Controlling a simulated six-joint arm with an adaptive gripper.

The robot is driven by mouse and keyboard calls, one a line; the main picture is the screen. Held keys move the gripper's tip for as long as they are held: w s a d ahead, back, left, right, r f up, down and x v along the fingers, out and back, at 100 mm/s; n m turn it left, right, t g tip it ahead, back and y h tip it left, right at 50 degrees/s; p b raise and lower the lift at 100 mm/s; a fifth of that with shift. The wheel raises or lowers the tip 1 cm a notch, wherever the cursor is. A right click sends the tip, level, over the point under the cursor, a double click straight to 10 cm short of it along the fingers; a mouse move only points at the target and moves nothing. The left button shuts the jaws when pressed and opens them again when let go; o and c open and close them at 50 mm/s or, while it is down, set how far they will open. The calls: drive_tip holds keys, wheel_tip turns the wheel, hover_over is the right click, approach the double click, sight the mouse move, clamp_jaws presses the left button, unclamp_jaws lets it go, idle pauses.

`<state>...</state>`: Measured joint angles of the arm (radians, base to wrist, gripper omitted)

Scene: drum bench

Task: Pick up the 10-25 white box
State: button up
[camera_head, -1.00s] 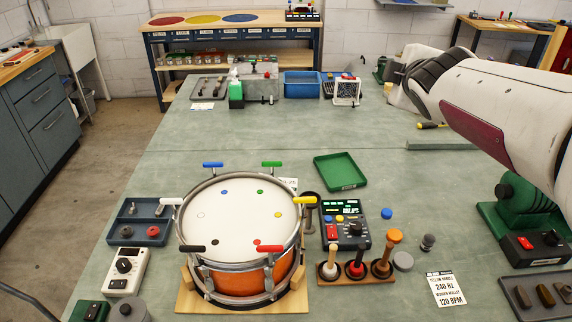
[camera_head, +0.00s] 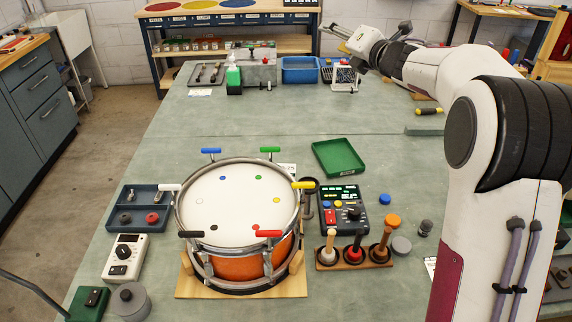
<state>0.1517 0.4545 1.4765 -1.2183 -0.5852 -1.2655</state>
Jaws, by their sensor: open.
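A white box (camera_head: 124,258) with a black dial, a small dark display and a black switch sits on the bench at the lower left, beside the drum (camera_head: 240,205). No 10-25 marking is readable on it. My gripper (camera_head: 340,34) is at the top of the view, above the far end of the bench, open and with nothing visible between its fingers. It is far from the white box. My arm reaches in from the right and covers the bench's right side.
A blue-grey tray (camera_head: 139,209) lies behind the white box; a grey round part (camera_head: 130,301) and a green box (camera_head: 88,304) stand in front. A mallet stand (camera_head: 354,258) and a control box (camera_head: 343,210) are right of the drum.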

drive_tip(key=w+a+f+n+g+y, duration=0.2)
drive_tip(key=a+f+n+y, duration=0.1)
drive_tip(key=f+n, duration=0.35)
drive_tip(key=n+g+y, duration=0.4)
drive_tip(key=n+g, duration=0.8)
drive_tip(key=n, duration=0.3)
approach(293, 170)
drive_tip(key=x, duration=0.4)
drive_tip(key=shift+r, duration=0.1)
drive_tip(key=shift+x, duration=1.25)
drive_tip(key=shift+w, duration=0.1)
